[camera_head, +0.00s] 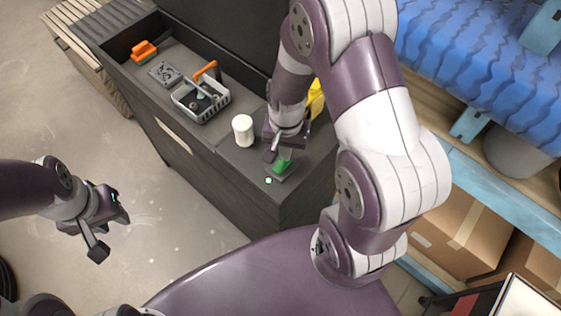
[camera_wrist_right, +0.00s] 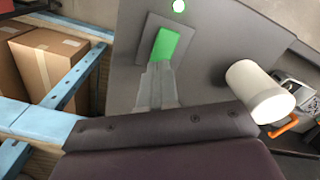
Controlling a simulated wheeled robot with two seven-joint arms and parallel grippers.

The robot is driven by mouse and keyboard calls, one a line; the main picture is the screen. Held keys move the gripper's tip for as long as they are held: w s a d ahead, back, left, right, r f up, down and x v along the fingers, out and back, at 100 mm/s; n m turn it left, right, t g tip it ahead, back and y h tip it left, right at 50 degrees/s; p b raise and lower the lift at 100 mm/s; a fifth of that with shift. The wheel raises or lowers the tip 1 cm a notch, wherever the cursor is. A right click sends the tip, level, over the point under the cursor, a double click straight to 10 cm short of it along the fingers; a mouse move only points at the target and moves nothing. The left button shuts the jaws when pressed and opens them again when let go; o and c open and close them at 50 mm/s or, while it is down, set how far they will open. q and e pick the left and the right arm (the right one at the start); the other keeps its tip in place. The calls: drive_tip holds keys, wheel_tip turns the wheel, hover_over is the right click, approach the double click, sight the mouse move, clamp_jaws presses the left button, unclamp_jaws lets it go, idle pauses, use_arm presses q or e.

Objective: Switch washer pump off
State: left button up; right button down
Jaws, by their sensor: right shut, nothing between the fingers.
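The washer pump switch shows as a green rocker (camera_head: 282,166) on a dark plate near the front corner of the dark cabinet top. It also shows in the right wrist view (camera_wrist_right: 166,45), with a lit round lamp (camera_wrist_right: 179,6) beside its plate. My right gripper (camera_head: 271,155) is shut and empty, its fingertips close to the green rocker. In the right wrist view the fingertips (camera_wrist_right: 157,70) overlap the rocker's lower edge; I cannot tell whether they touch it. My left gripper (camera_head: 112,229) hangs over the floor at the left, its fingers apart, holding nothing.
A white cylinder (camera_head: 243,130) stands on the cabinet top beside my right gripper. A grey basket (camera_head: 201,101) with tools and an orange object (camera_head: 144,51) lie farther back. A blue shelf frame with cardboard boxes (camera_head: 446,229) is at the right. The floor at left is clear.

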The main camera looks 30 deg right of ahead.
drive_tip(key=shift+f+b, duration=0.65)
drive_tip(key=shift+f, duration=0.3)
idle(0.7)
drive_tip(key=shift+r, duration=0.1)
wheel_tip(320, 180, up, 7)
drive_tip(key=p, duration=0.7)
drive_tip(key=s+a+r+n+t+b, duration=0.1)
drive_tip(key=s+a+r+n+b, duration=0.1)
drive_tip(key=s+r+n+b, duration=0.2)
drive_tip(key=n+b, duration=0.2)
drive_tip(key=n, duration=0.1)
drive_tip(key=shift+a+n, duration=0.2)
drive_tip(key=shift+n, duration=0.1)
